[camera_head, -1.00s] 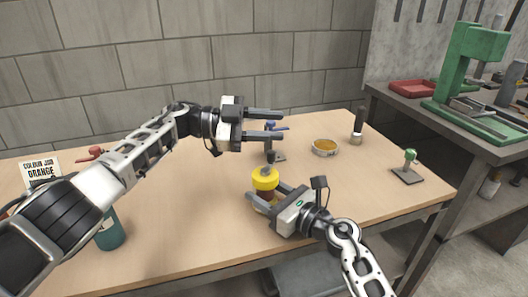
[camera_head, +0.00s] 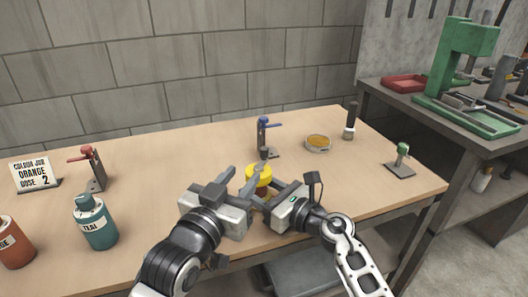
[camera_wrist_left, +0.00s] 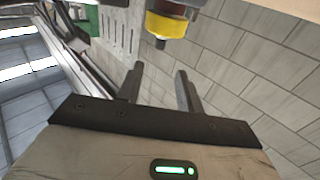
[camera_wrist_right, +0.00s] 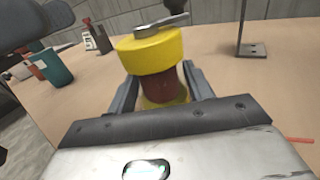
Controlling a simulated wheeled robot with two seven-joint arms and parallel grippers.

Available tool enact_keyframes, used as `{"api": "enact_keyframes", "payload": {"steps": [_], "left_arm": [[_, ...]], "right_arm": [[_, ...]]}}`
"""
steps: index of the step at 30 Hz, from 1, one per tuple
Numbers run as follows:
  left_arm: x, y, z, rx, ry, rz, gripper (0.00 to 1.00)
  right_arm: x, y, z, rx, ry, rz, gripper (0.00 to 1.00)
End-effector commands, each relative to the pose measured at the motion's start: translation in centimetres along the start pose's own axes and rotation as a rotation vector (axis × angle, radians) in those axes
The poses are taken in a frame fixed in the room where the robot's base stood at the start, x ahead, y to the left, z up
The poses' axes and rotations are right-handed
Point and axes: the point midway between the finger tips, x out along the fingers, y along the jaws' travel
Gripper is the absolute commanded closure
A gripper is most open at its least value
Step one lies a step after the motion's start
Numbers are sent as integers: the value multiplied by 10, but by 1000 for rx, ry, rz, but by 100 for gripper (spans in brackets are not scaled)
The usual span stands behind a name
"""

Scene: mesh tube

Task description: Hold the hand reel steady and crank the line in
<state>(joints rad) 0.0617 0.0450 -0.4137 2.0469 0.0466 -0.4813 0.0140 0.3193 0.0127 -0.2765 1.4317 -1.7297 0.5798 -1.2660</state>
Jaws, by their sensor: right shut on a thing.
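The hand reel (camera_head: 258,176) has a yellow top and a red-brown core, and stands upright near the table's front edge. In the right wrist view its grey crank arm (camera_wrist_right: 160,25) lies across the yellow top, with a dark knob (camera_wrist_right: 174,7) at one end. My right gripper (camera_head: 262,196) is shut on the reel's core below the yellow top. My left gripper (camera_head: 240,178) is open and empty, just left of the reel. In the left wrist view the reel's yellow part (camera_wrist_left: 178,24) and the dark knob (camera_wrist_left: 160,43) lie beyond the fingertips, apart from them.
A blue-topped stand (camera_head: 264,136) and a round dish (camera_head: 318,143) are behind the reel. A green-topped stand (camera_head: 401,158) is at right. A teal bottle (camera_head: 96,225), an orange bottle (camera_head: 12,243), a red-topped stand (camera_head: 94,168) and a sign (camera_head: 34,174) are at left.

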Motion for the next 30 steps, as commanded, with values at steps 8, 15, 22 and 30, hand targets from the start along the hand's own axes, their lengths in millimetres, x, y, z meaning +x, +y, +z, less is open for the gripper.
{"api": "enact_keyframes", "payload": {"steps": [8,15,22,30], "left_arm": [[18,1,6,-14,-32,2,64],[68,1,7,-14,-32,2,64],[102,1,9,-14,-32,2,64],[113,1,10,-13,-32,2,64]], "right_arm": [[0,0,0,0,0,0,75],[0,0,0,0,0,0,75],[0,0,0,0,0,0,75],[0,0,0,0,0,0,75]]}}
